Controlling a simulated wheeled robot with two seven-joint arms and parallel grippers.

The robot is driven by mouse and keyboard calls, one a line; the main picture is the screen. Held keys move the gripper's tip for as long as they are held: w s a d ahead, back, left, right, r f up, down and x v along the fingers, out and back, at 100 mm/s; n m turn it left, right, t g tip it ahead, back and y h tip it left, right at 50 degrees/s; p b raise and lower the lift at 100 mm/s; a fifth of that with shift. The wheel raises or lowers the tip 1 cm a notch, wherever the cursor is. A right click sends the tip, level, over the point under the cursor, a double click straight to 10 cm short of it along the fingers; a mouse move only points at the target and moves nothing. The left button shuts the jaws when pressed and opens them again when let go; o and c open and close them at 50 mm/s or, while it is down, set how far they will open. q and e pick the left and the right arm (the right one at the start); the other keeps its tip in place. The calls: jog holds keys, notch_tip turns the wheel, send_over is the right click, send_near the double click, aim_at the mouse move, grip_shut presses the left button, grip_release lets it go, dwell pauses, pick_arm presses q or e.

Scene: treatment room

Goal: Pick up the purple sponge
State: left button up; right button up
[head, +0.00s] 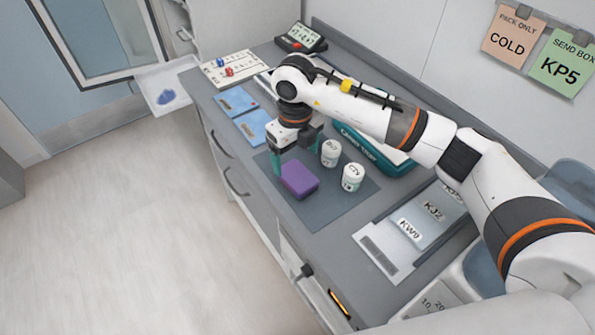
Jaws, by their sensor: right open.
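The purple sponge (299,180) lies on a dark grey mat (322,216) on the counter, near its front edge. My right gripper (297,158) is above and just behind the sponge, fingers pointing down. Its jaws are open, with one teal finger at the sponge's left end and the other finger darker, further right. The gap between fingers and sponge is hard to judge, and I cannot tell whether they touch. My left gripper is not in view.
Two white labelled cups (352,177) stand on the mat just right of the sponge. Behind my arm is a teal tray (378,156). Blue packets (236,101) lie to the left, a labelled folder (420,222) to the right. The floor in front is clear.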

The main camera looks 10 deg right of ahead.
aim_at(297, 175)
notch_tip(297, 175, down, 2)
jog(key=shift+w, duration=0.1)
jog(key=f+p, duration=0.1)
jog(key=f, duration=0.1)
jog(key=f+p, duration=0.1)
jog(key=f, duration=0.2)
jog(key=shift+w+d, duration=0.2)
jog(key=shift+f, duration=0.2)
jog(key=shift+w+f, duration=0.1)
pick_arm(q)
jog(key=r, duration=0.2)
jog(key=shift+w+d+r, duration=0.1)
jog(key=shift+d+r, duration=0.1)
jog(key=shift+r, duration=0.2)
pick_arm(e)
jog(key=c, duration=1.1)
